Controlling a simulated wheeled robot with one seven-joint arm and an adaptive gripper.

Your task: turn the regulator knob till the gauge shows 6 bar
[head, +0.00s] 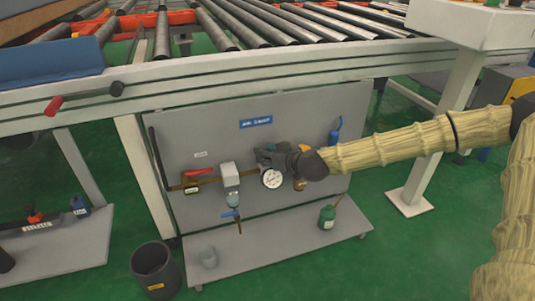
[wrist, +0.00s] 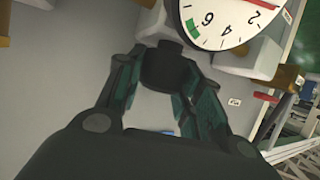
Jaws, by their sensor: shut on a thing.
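The regulator knob (wrist: 162,65) is a dark round cap in the wrist view. My gripper (wrist: 160,82) has one finger on each side of it and is shut on it. In the head view my gripper (head: 285,158) is at the regulator, and it hides the knob. The white round gauge (head: 272,179) hangs just below it. In the wrist view the gauge (wrist: 225,25) is partly cut off and appears upside down. A red needle lies near the 2, on the side away from the 6. A green mark sits by the 6.
A green oil can (head: 327,217) stands on the low shelf (head: 265,245). A dark bin (head: 155,268) stands at left. A roller conveyor overhangs the panel.

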